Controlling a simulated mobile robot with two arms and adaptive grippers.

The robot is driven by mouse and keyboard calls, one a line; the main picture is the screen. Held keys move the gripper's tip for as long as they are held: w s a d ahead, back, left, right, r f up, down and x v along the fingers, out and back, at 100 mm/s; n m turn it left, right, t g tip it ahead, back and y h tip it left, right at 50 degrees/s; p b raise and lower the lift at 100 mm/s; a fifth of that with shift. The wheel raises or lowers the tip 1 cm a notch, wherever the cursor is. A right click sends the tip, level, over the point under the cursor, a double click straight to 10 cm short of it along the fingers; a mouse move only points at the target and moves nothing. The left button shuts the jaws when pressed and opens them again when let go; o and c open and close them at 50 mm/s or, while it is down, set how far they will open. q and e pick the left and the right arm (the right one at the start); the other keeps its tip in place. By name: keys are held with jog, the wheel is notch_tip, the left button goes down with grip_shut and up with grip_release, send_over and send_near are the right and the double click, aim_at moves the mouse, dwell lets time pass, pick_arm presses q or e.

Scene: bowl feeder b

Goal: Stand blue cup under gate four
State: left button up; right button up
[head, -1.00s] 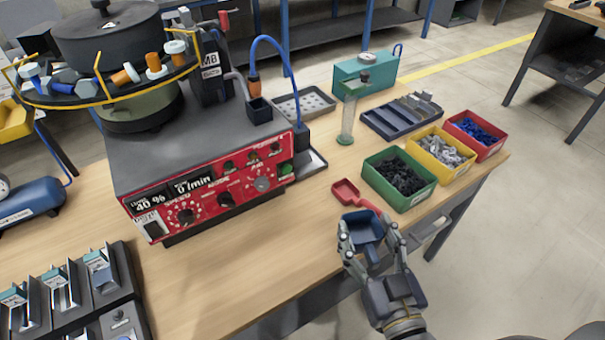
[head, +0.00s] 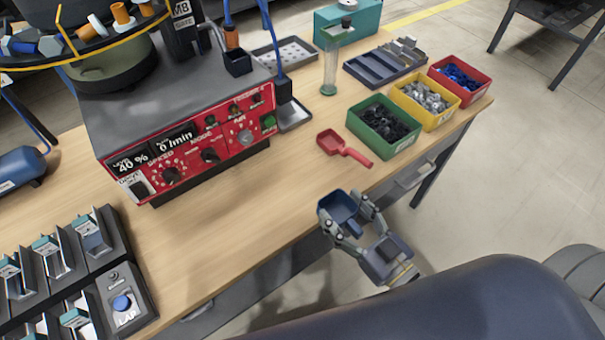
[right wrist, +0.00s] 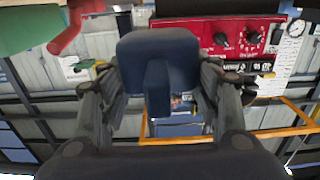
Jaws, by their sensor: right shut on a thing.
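The blue cup (head: 338,207) is a dark blue open-topped square cup. My right gripper (head: 352,215) is shut on it and holds it upright just off the front edge of the table. In the right wrist view the blue cup (right wrist: 158,65) sits between the two fingers of the right gripper (right wrist: 160,95). My left gripper is not in view.
A red scoop (head: 343,149) lies on the wooden table (head: 235,220) beyond the cup. Green (head: 388,146), yellow (head: 440,115) and red (head: 477,92) bins stand to the right. The red-fronted feeder (head: 190,145) stands behind. The table between cup and rack is clear.

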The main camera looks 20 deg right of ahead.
jog(key=shift+w, duration=0.15)
jog(key=x, duration=0.4)
jog(key=d+f+p+x, duration=0.1)
jog(key=x, duration=0.4)
jog(key=d+x, duration=0.1)
jog(key=x, duration=0.4)
jog(key=shift+w+f, duration=0.2)
jog(key=shift+w, duration=0.25)
jog(key=shift+w+a+f+p, duration=0.15)
jog(key=shift+w+f, duration=0.2)
jog(key=shift+f, duration=0.25)
jog(key=shift+w+a+f+p, duration=0.15)
jog(key=shift+w+f, duration=0.2)
jog(key=shift+f, duration=0.2)
jog(key=shift+d+f, duration=0.15)
jog(key=shift+f, duration=0.3)
jog(key=shift+f, duration=0.1)
jog(key=shift+f, duration=0.15)
jog(key=o, duration=1.2)
